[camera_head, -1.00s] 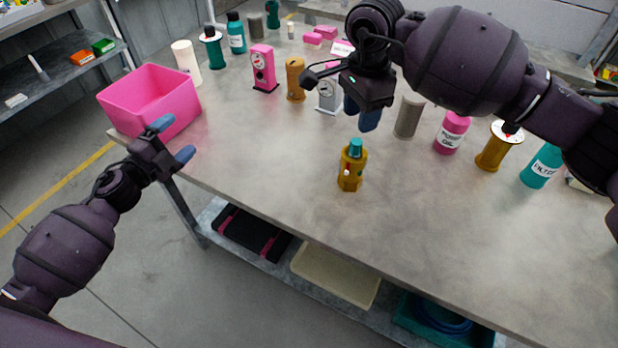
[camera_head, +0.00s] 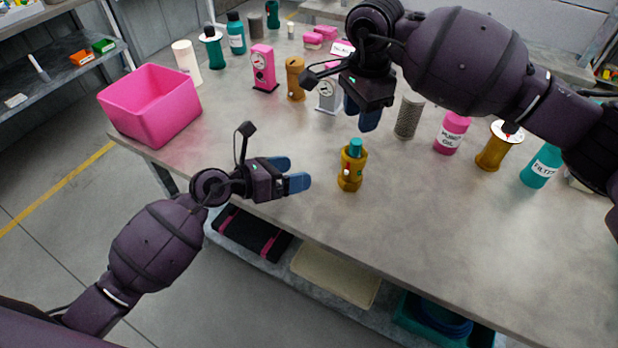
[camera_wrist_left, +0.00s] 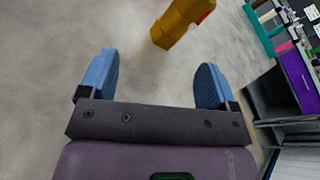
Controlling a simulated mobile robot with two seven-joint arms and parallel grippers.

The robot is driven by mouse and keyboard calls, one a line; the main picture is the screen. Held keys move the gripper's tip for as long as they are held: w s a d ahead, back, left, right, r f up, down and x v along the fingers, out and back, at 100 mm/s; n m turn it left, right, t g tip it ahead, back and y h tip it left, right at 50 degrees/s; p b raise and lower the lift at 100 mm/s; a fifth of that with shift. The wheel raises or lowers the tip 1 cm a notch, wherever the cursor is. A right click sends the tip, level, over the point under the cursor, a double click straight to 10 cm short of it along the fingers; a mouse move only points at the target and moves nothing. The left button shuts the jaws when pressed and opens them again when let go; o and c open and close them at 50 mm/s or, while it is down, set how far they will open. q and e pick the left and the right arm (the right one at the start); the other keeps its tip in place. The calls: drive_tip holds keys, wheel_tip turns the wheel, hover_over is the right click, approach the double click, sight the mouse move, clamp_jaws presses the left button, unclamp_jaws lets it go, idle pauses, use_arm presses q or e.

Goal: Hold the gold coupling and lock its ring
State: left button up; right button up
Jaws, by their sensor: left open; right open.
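The gold coupling (camera_head: 351,170) stands upright near the front edge of the table, with a teal plug (camera_head: 355,146) at its top. My left gripper (camera_head: 297,173) is open and empty to the left of the coupling, its blue fingertips pointing toward it with a gap between. In the left wrist view, the coupling (camera_wrist_left: 178,24) shows at the top, beyond and between the open fingers, cut off by the picture edge. My right gripper (camera_head: 363,114) is open above and behind the coupling, fingers pointing down and apart from it. The coupling's ring is too small to make out clearly.
A pink bin (camera_head: 152,108) stands at the table's left corner. Behind the coupling are a grey cylinder (camera_head: 408,117), a pink bottle (camera_head: 451,132), a gold spool (camera_head: 497,147) and a teal bottle (camera_head: 541,166). The grey table (camera_head: 300,225) is clear around the coupling.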

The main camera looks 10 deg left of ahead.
sight(342, 177)
use_arm(q)
drive_tip(key=d+m, duration=0.2)
drive_tip(key=d+m+y, duration=0.1)
drive_tip(key=d+m, duration=0.1)
drive_tip(key=shift+s+d+f+g, duration=0.1)
drive_tip(key=shift+s+f+g, duration=0.1)
drive_tip(key=shift+f+g, duration=0.2)
drive_tip(key=x, duration=1)
drive_tip(key=shift+w+d+f, duration=0.15)
drive_tip(key=shift+d+f, duration=0.1)
drive_tip(key=c, duration=1.2)
